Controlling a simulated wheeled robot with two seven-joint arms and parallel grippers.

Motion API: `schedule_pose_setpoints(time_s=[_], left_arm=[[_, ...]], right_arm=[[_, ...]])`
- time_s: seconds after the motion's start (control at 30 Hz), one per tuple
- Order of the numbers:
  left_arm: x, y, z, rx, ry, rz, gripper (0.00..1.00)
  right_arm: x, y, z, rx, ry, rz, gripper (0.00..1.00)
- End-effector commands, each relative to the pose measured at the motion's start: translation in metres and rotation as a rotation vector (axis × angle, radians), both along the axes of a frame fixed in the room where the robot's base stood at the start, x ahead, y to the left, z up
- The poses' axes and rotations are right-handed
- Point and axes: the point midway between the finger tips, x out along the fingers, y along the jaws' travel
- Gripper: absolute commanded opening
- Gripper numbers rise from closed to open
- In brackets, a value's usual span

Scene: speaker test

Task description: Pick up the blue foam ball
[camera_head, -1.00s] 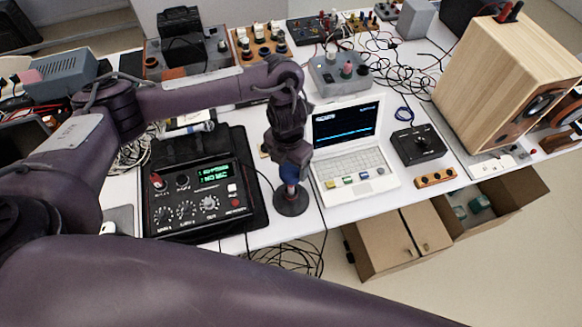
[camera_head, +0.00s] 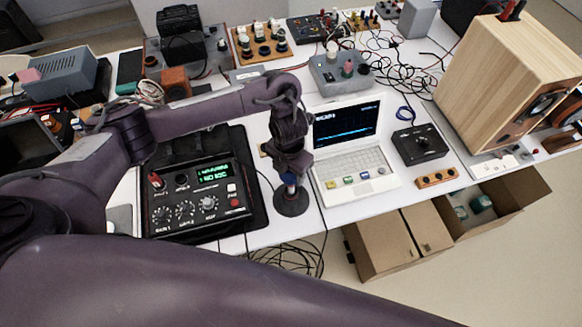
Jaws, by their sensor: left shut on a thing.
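My left gripper (camera_head: 290,178) points down above a round black base (camera_head: 291,202), between the black control box and the laptop. I cannot tell whether the ball still touches the black base. My right gripper is not in view.
The black control box (camera_head: 200,200) with a green display is to the left, the white laptop (camera_head: 355,165) close to the right. A black knob box (camera_head: 419,145) and wooden speaker (camera_head: 500,75) stand farther right. Cables hang at the table's front edge; open cartons (camera_head: 385,245) are below.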

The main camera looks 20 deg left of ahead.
Motion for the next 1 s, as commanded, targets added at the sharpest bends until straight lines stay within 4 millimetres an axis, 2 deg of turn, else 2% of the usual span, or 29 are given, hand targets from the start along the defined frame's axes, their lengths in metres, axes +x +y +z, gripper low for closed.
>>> schedule_pose_setpoints(time_s=[0.27,0.47,0.57,0.77,1.0], left_arm=[[0.001,0.000,0.004,0.000,-0.002,0.000,0.32],[0.002,0.000,0.024,0.001,-0.007,-0.003,0.32],[0.003,0.001,0.042,0.001,-0.007,-0.003,0.32],[0.003,0.001,0.092,0.003,-0.011,-0.004,0.32],[0.002,0.001,0.149,0.002,-0.008,-0.002,0.32]], right_arm=[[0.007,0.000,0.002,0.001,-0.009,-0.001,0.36],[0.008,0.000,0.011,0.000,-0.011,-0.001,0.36],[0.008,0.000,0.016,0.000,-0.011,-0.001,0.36],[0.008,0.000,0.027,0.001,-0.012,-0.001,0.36],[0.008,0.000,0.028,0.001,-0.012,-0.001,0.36]])
